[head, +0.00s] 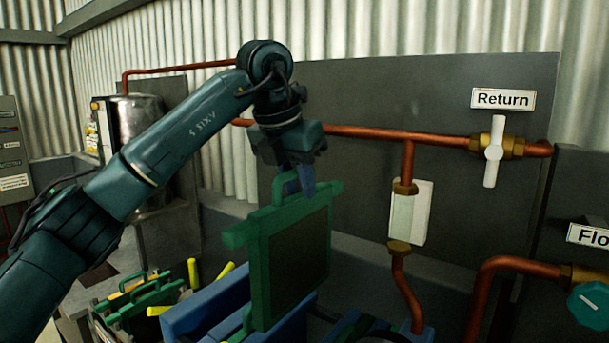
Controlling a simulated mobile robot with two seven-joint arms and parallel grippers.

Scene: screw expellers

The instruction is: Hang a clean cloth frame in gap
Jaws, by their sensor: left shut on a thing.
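My left gripper (301,186) comes in from the left and points down. It is shut on the top of a green cloth frame (262,268) with a dark, brownish panel. The frame hangs upright and slightly turned, over or just in front of a blue press body (200,314). I cannot tell whether its lower end touches the blue part. More green frames (158,292) with yellow handles lie at the lower left. The gap itself is hidden or cannot be made out. My right gripper is not in view.
Copper pipes (370,132) run along the grey back panel (480,90), with a white-handled valve (494,151) under a Return sign (503,98). A white block (411,212) sits on a vertical pipe. A steel tank (146,130) stands behind my left arm. A teal knob (590,305) is at lower right.

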